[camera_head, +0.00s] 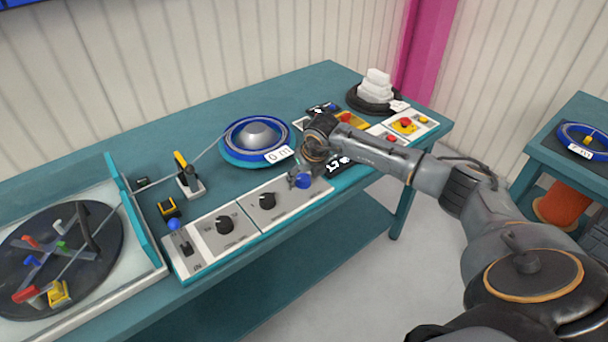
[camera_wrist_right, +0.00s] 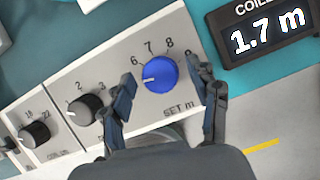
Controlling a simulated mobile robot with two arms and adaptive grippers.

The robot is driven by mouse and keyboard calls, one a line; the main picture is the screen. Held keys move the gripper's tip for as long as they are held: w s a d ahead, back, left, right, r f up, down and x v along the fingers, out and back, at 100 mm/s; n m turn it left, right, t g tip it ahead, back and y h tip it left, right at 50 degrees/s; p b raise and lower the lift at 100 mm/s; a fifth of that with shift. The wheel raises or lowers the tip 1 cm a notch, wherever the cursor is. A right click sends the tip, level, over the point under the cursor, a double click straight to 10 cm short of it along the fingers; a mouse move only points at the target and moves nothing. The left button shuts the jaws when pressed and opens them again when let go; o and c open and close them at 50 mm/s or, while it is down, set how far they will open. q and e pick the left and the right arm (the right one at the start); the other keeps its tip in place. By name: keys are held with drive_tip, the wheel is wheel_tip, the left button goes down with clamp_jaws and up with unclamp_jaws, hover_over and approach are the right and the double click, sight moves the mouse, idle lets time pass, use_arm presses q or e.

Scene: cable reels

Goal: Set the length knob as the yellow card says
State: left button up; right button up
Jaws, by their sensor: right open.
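The blue length knob (camera_wrist_right: 160,73) sits on a light panel marked SET m in the right wrist view. Its white mark points left, just below the printed 6; any number there is hidden by a finger. It also shows in the head view (camera_head: 303,181). My right gripper (camera_wrist_right: 163,76) is open, with one finger on either side of the knob; I cannot tell whether they touch it. A yellow-orange patch (camera_head: 351,119) behind my right arm may be the yellow card; it is partly covered and unreadable. My left gripper is not in view.
A dark display reading 1.7 m (camera_wrist_right: 267,32) stands beside the panel. Black knobs (camera_head: 224,224) and a blue-tipped lever (camera_head: 174,225) lie left along the panels. A blue reel (camera_head: 228,146) tagged 0 m is behind. Red-button boxes (camera_head: 405,124) stand right.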

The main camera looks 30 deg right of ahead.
drive_tip(key=shift+c, duration=0.2)
drive_tip(key=c, duration=1.1)
drive_tip(key=shift+c, duration=0.2)
drive_tip(key=m+h+b, duration=0.1)
drive_tip(key=m, duration=0.2)
drive_tip(key=shift+a+m+b, duration=0.15)
drive_tip(key=shift+m+b, duration=0.15)
drive_tip(key=shift+b, duration=0.05)
drive_tip(key=shift+w+m+g+h+b, duration=0.1)
drive_tip(key=shift+m+g+h+b, duration=0.25)
drive_tip(key=shift+m, duration=0.65)
drive_tip(key=shift+m+g+h+b, duration=0.15)
drive_tip(key=shift+m+h+b, duration=0.4)
drive_tip(key=shift+m, duration=0.45)
